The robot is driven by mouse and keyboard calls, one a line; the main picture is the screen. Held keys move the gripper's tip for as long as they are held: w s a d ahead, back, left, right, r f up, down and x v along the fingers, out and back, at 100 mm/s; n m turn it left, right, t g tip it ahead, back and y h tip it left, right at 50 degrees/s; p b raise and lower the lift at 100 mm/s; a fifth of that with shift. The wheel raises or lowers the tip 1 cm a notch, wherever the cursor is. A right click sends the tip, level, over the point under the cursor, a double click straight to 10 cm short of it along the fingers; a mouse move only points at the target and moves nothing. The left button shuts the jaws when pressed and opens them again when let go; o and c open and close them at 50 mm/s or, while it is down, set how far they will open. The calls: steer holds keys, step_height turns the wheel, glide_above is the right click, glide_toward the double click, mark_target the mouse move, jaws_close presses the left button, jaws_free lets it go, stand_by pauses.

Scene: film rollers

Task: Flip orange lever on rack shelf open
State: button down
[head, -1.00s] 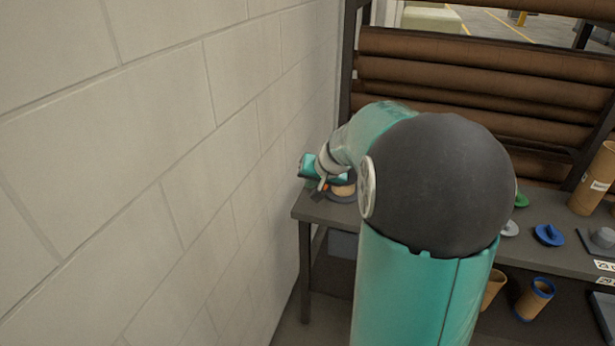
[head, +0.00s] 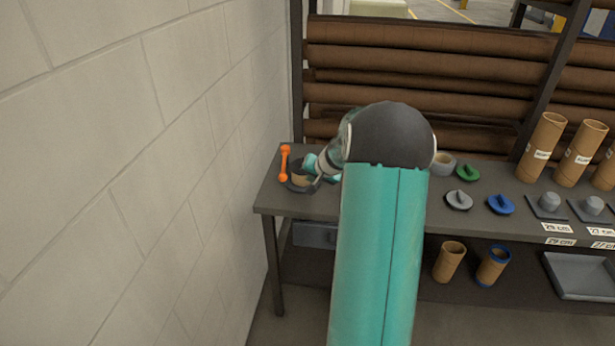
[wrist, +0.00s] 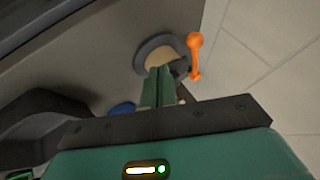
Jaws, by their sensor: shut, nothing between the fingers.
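The orange lever (head: 284,163) stands at the left end of the grey rack shelf (head: 330,203), close to the wall. It is a bar with a round knob at each end. It sits beside a round tan piece on a dark disc (head: 297,186). My gripper (head: 310,166) is just right of the lever, over the tan piece, apart from the lever. In the wrist view my shut, empty green fingers (wrist: 160,88) point at the tan piece, and the lever (wrist: 195,55) is to their right. My arm hides part of the shelf.
A block wall (head: 150,150) runs close along the left. Brown rolls (head: 420,62) lie behind the shelf. More tubes (head: 450,261) are on the lower shelf.

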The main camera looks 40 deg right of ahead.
steer(key=x, duration=0.8)
steer(key=shift+w+a+f, duration=0.1)
steer(key=shift+f, duration=0.1)
steer(key=shift+w+a+r, duration=0.25)
steer(key=shift+w+a, duration=0.1)
steer(key=shift+w, duration=0.2)
steer(key=shift+w+a+r, duration=0.25)
steer(key=shift+w+a, duration=0.1)
steer(key=shift+w, duration=0.2)
steer(key=shift+w+a+r, duration=0.1)
steer(key=shift+w+a, duration=0.05)
steer(key=shift+w, duration=0.4)
steer(key=shift+a, duration=0.1)
